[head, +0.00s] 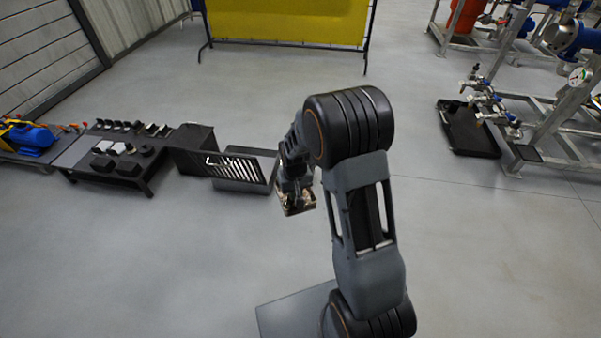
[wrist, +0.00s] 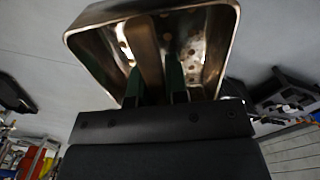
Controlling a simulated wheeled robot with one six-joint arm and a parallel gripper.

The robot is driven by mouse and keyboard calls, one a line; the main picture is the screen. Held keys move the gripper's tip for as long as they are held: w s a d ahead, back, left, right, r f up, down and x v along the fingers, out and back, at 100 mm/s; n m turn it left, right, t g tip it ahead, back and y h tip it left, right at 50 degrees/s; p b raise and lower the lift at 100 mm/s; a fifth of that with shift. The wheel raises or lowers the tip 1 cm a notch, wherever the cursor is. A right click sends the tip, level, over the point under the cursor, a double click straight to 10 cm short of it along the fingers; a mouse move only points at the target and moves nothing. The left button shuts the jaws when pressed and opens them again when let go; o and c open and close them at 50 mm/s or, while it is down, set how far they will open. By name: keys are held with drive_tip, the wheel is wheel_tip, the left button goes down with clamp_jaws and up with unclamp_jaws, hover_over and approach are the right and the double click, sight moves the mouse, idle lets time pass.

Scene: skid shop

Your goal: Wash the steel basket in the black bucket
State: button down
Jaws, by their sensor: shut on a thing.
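The steel basket (wrist: 215,50) fills the top of the wrist view, a shiny open box with rounded corners and holes in its bottom. My gripper (wrist: 152,88) has its two green fingers inside the rim, shut on the basket's upright middle strip. In the head view the basket (head: 298,208) hangs below my gripper (head: 294,186), above the floor, partly hidden by the arm. A black box-shaped vessel (head: 193,145), which may be the black bucket, stands left of it at the end of a low table. Its inside is not clear.
A grey tub (head: 242,185) with a slatted rack (head: 226,168) stands between the black vessel and my gripper. A low dark table (head: 108,172) holds several small parts. A black tray (head: 466,130) lies at the right by pipe frames. The front floor is clear.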

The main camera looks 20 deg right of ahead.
wheel_tip(320, 180, down, 29)
drive_tip(key=b, duration=1.7)
drive_tip(key=shift+f, duration=0.2)
idle(0.6)
drive_tip(key=shift+r, duration=0.15)
idle(1.9)
drive_tip(key=shift+r+p, duration=1.4)
drive_tip(key=shift+r, duration=0.5)
